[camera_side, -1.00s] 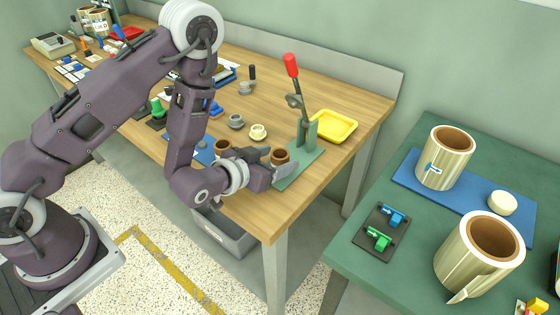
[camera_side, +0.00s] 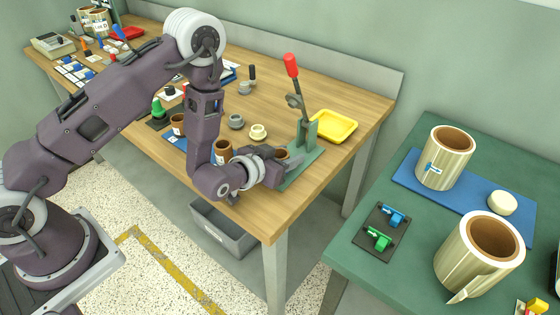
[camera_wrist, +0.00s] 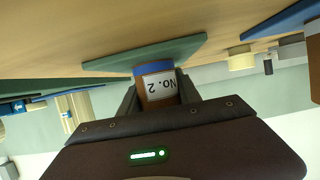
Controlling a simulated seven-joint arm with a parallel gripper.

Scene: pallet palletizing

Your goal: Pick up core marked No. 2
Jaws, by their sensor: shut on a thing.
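The core marked No. 2 (camera_wrist: 158,88) shows in the wrist view as a brown cylinder with a white label, upside down in that picture, and a blue band at one end. My gripper (camera_wrist: 160,97) is shut on it, with a dark finger on each side. In the side view my gripper (camera_side: 275,165) is low at the front of the wooden table, beside the green press base, and only the core's brown rim (camera_side: 282,153) shows past the fingers. I cannot tell whether the core touches the base.
A green press (camera_side: 306,135) with a red-knobbed lever stands close behind my gripper. Another brown core (camera_side: 223,150) stands just left of it. A yellow tray (camera_side: 334,125) lies to the right. A green table (camera_side: 340,250) with large rolls stands apart at the right.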

